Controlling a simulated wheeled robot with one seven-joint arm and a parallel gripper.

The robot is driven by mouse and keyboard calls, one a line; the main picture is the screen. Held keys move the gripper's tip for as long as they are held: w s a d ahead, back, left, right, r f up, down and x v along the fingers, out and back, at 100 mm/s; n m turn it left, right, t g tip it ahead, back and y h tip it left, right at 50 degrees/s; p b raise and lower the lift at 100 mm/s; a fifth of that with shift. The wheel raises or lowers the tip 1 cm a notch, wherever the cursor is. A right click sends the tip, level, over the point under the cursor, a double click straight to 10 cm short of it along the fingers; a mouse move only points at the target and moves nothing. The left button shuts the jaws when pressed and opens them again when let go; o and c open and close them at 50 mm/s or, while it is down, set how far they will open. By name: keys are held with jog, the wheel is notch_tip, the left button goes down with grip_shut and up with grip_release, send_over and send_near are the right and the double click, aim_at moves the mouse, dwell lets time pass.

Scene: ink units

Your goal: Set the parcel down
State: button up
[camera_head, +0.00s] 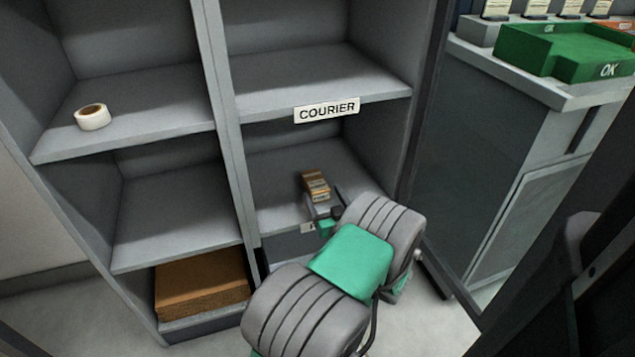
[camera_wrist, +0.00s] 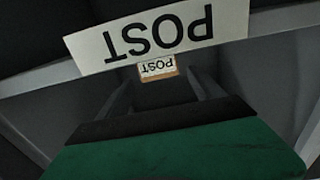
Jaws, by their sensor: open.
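The parcel (camera_head: 316,184) is a small brown box with a white label, resting on the shelf (camera_head: 275,180) in the compartment below the COURIER sign (camera_head: 328,110). In the wrist view the parcel (camera_wrist: 158,70) shows a POST label, upside down in the picture. My gripper (camera_head: 322,208) reaches in at that shelf's front, just in front of the parcel. In the wrist view its two fingers (camera_wrist: 160,88) stand apart with a gap on each side of the parcel. Whether the fingertips still overlap the parcel's sides is unclear.
A larger POST sign (camera_wrist: 158,36) is on a shelf edge in the wrist view. A tape roll (camera_head: 92,117) lies on the upper left shelf, and flat brown cardboard (camera_head: 203,284) fills the lower left one. A green OK tray (camera_head: 570,52) stands on the right counter.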

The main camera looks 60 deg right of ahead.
jog(key=v, duration=0.4)
jog(key=shift+s+a, duration=0.2)
jog(key=shift+a, duration=0.05)
